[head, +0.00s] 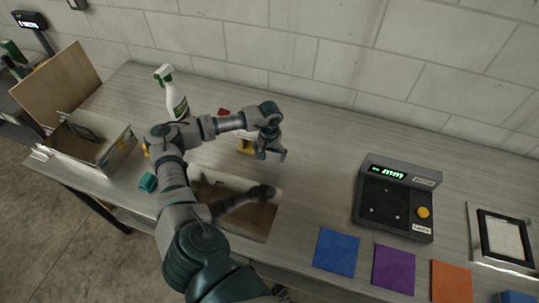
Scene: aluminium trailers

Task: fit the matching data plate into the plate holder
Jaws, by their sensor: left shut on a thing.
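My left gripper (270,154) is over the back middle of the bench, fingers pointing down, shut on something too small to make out. A yellow object (246,146) with a white part behind it shows just left of its fingers; I cannot tell if they touch. At the right end lies a silver plate with a black-framed pale panel (504,239), possibly the plate holder. Flat coloured squares lie along the front edge: blue (336,251), purple (394,268), orange (451,283) and part of another blue one (517,297). I cannot read markings on them. My right gripper is not in view.
A dark device (396,197) with a green display and yellow button stands right of centre. A shallow open tray (261,228) lies below my arm. A spray bottle (176,99), teal block (148,182) and open metal box (119,150) are left. The bench between gripper and device is clear.

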